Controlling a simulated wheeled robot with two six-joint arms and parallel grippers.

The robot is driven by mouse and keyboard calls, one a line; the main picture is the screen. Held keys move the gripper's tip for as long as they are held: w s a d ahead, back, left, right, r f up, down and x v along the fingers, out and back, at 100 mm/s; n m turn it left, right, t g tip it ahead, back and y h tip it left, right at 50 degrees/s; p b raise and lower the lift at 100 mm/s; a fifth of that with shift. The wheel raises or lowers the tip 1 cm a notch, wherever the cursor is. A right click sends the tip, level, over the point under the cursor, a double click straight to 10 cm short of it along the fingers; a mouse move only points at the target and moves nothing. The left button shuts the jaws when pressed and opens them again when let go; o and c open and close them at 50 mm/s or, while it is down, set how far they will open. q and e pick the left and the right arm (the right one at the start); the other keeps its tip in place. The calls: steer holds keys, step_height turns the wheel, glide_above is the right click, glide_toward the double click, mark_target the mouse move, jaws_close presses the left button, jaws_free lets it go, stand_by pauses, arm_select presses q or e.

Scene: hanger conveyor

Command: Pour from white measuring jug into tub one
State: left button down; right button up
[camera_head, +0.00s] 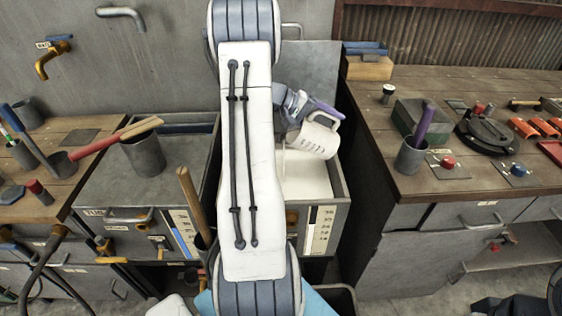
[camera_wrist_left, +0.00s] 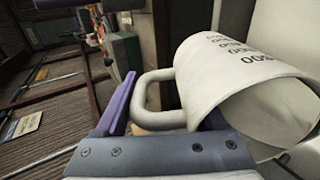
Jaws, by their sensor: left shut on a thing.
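The white measuring jug (camera_head: 314,139) is tilted over the open tub (camera_head: 341,186) right of my arm, its mouth toward the left. A thin pale stream (camera_head: 284,160) runs down from it beside my arm. Pale liquid (camera_head: 308,178) shows in this tub. My left gripper (camera_head: 308,108) is shut on the jug's handle. In the left wrist view the handle (camera_wrist_left: 150,92) sits between the purple fingers, and pale contents (camera_wrist_left: 268,115) show at the mouth. My arm hides the tub's left part and any name label. My right gripper is not in view.
A wooden bench (camera_head: 440,185) with tools and a grey pot (camera_head: 411,156) stands right. A level scale (camera_head: 319,230) is on the open tub's front.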

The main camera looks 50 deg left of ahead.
arm_select(q)
steer(key=shift+s+a+t+b, duration=0.1)
steer(key=shift+t+b, duration=0.2)
steer(key=shift+b, duration=0.2)
stand_by(0.7)
steer(key=shift+s+b, duration=0.1)
steer(key=shift+b, duration=0.3)
steer(key=shift+a+t+h+b, duration=0.15)
steer(key=shift+t+h+b, duration=0.15)
steer(key=shift+b, duration=0.05)
steer(key=shift+s+b, duration=0.15)
steer(key=shift+b, duration=0.15)
steer(key=shift+a+h+b, duration=0.1)
steer(key=shift+h+b, duration=0.2)
stand_by(0.4)
steer(key=shift+s+a+f+t+b, duration=0.1)
steer(key=shift+s+a+t+b, duration=0.2)
steer(key=shift+t+b, duration=0.55)
steer(key=shift+s+d, duration=0.1)
stand_by(0.5)
